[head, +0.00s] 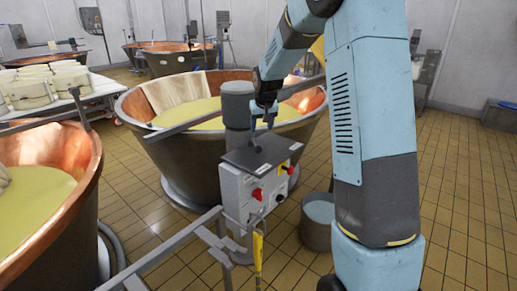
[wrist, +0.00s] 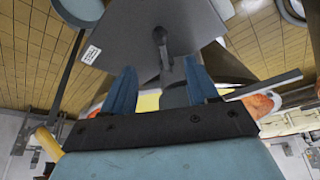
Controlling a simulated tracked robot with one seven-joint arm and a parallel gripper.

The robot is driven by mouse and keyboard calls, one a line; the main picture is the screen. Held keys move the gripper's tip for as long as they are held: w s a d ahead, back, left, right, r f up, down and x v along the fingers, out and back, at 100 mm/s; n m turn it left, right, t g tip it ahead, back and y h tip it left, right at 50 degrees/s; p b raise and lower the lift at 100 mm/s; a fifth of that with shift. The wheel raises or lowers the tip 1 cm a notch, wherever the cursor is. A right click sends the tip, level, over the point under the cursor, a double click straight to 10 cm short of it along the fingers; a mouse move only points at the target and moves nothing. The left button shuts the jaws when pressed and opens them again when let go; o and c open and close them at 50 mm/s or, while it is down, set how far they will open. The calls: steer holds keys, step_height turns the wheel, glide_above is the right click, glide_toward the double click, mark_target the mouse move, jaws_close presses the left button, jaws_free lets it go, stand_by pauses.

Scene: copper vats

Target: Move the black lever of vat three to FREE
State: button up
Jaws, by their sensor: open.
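A grey control box (head: 250,190) stands on a post in front of a copper vat (head: 180,140). A dark sloped plate (head: 275,150) tops the box. A short black lever (wrist: 160,38) rises from this plate in the wrist view. My gripper (head: 262,124) is above the plate, pointing down. In the wrist view my gripper (wrist: 159,65) is open, with a blue finger on each side and the lever in line with the gap, seemingly apart from both fingers. A white label (wrist: 91,54) lies on the plate; its text is too small to read. No vat number is legible.
The box front has red knobs (head: 257,194) and a yellow-backed switch. A second copper vat (head: 50,190) is at left, with a metal rail (head: 165,250) in front. A grey bucket (head: 318,220) stands right of the box. Tiled floor (head: 465,200) is clear at right.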

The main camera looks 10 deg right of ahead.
mark_target(258, 148)
steer(key=x, duration=1.4)
steer(key=shift+r, duration=0.1)
steer(key=shift+c, duration=0.4)
jaws_close()
steer(key=shift+a, duration=0.15)
